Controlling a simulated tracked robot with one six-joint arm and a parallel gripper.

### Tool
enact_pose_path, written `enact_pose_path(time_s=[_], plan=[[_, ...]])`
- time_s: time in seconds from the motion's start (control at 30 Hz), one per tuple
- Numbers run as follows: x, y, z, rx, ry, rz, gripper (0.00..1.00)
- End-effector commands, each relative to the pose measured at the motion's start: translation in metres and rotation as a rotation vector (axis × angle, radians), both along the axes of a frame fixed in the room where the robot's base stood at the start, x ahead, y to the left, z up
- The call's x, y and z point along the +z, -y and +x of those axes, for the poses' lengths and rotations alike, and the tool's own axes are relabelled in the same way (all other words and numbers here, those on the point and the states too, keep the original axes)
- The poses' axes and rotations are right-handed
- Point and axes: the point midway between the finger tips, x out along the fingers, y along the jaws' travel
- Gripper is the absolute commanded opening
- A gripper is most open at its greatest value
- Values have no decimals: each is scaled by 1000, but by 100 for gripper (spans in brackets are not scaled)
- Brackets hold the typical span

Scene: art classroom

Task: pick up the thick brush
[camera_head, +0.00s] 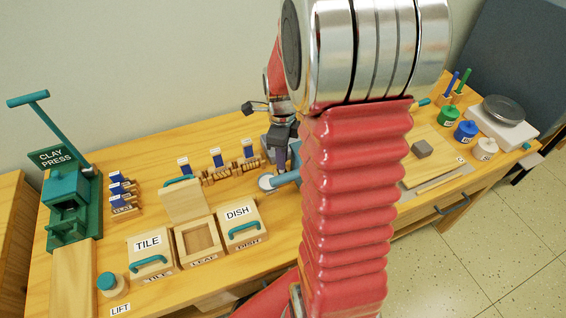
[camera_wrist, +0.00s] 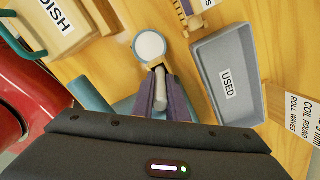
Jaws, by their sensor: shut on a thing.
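My gripper (camera_wrist: 160,108) is low over the workbench, its two purple-grey fingers closed on a light grey rod (camera_wrist: 160,84). This rod appears to be the thick brush; its ends are partly hidden by the fingers, and I cannot make out bristles. A white round disc with a blue rim (camera_wrist: 149,46) shows just beyond the fingertips; I cannot tell whether the rod touches it. In the head view, my gripper (camera_head: 281,160) is beside the same disc (camera_head: 266,182), left of my red arm, which hides much of the area.
A grey tray labelled USED (camera_wrist: 228,78) lies right of the fingers in the wrist view. The DISH box (camera_head: 240,232) and TILE box (camera_head: 149,262) stand front left. The clay press (camera_head: 68,205) is at far left. Coloured jars (camera_head: 466,131) and a scale (camera_head: 503,115) are right.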

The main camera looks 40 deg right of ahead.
Motion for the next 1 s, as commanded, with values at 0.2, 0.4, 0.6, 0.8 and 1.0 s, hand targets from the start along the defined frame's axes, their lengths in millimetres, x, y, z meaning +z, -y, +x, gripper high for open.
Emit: enact_pose_path(time_s=[0.2, 0.4, 0.6, 0.8, 1.0], plan=[[10, 0, 1, 0, 3, -1, 0], [39, 0, 1, 0, 4, -2, 0], [74, 0, 1, 0, 4, -2, 0], [96, 0, 1, 0, 2, -1, 0], [101, 0, 0, 0, 0, 0, 0]])
